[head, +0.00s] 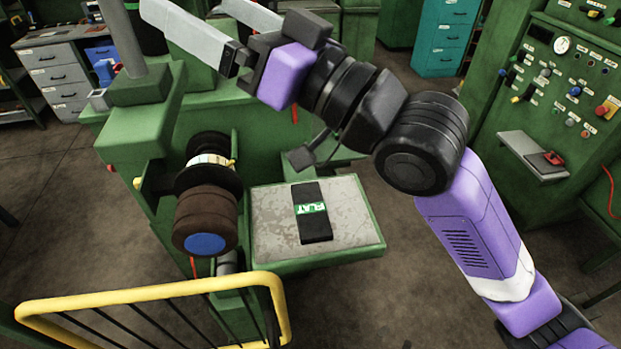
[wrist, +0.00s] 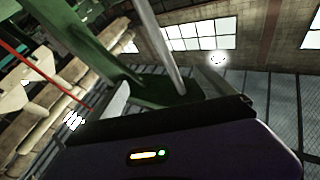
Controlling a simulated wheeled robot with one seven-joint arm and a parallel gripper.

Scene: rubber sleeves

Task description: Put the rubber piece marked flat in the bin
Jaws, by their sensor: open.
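The rubber piece marked flat (head: 313,228) is a black flat strip with a green and white label reading FLAT. It lies on the grey top of a small green table (head: 350,233) in the head view. My gripper (head: 192,25) is at the upper left of the head view, raised and pointing left, away from the piece. Its two light grey fingers are spread apart with nothing between them. In the wrist view its fingertips (wrist: 168,90) show against the green machine and windows. The piece is out of the wrist view. I cannot make out a bin for certain.
A green machine with a brown roller with a blue end (head: 207,242) stands left of the small table. A yellow railing (head: 150,292) crosses the lower left. A green control panel (head: 570,90) stands at the right. Bare floor (head: 400,290) shows right of the table.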

